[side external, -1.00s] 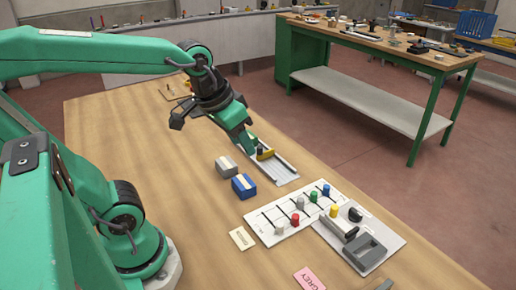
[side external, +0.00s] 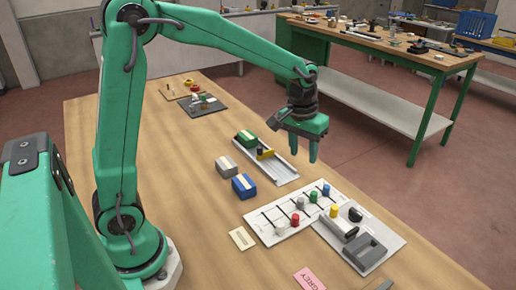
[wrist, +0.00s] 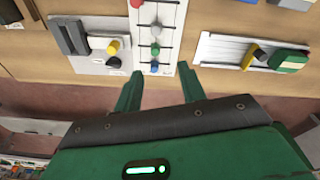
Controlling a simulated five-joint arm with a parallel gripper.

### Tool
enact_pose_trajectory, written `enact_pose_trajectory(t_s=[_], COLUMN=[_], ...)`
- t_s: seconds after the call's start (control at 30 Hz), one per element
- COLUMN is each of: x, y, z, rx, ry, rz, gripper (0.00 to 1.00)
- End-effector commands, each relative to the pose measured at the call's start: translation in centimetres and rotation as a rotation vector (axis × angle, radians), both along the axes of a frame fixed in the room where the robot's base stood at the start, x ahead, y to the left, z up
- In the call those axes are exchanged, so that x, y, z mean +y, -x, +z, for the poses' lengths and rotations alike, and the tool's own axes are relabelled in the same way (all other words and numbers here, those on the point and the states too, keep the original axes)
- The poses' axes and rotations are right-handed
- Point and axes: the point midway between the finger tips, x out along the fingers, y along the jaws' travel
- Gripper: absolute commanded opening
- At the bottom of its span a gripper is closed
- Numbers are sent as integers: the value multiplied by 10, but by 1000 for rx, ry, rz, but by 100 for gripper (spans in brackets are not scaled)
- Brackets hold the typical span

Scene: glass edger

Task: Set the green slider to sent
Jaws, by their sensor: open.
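The white slider board (side external: 262,222) lies on the bench with several knobs along dark slots. The green slider knob (side external: 313,197) is at the right part of the board, between a grey knob (side external: 300,202) and the blue knob (side external: 326,190). In the wrist view the green knob (wrist: 155,49) lies just beyond the blue knob, ahead of the fingers. My gripper (side external: 303,153) is open and empty, pointing down above the board's far end and touching no knob. It also shows in the wrist view (wrist: 160,86). No "sent" marking is readable.
A grey plate (side external: 330,236) with a yellow knob (side external: 334,211) adjoins the board. A rail tray (side external: 279,171) with a green block (side external: 246,138) lies behind. Grey (side external: 226,167) and blue (side external: 244,186) blocks stand nearby. A red knob (side external: 295,219) is on the board.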

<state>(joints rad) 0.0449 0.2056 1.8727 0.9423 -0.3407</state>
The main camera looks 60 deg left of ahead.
Motion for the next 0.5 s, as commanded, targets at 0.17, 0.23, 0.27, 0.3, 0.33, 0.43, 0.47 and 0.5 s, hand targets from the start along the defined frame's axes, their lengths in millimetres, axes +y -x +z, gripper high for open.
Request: enact_pose_trajectory(t_s=[0.17, 0.23, 0.27, 0.3, 0.33, 0.43, 0.47, 0.5], x=[-4, -6, -6, -7, -8, -9, -9, -10], y=[-26, -34, -37, -41, -43, -50, -51, -52], z=[-33, -45, -50, -56, -61, -72, -74, -77], rx=[56, 75, 81, 90, 97, 111, 114, 118], ry=[2, 2, 2, 1, 2, 1, 1, 1], rz=[41, 55, 61, 69, 73, 86, 89, 92], gripper=[40, 40, 40, 40, 40, 40, 40, 40])
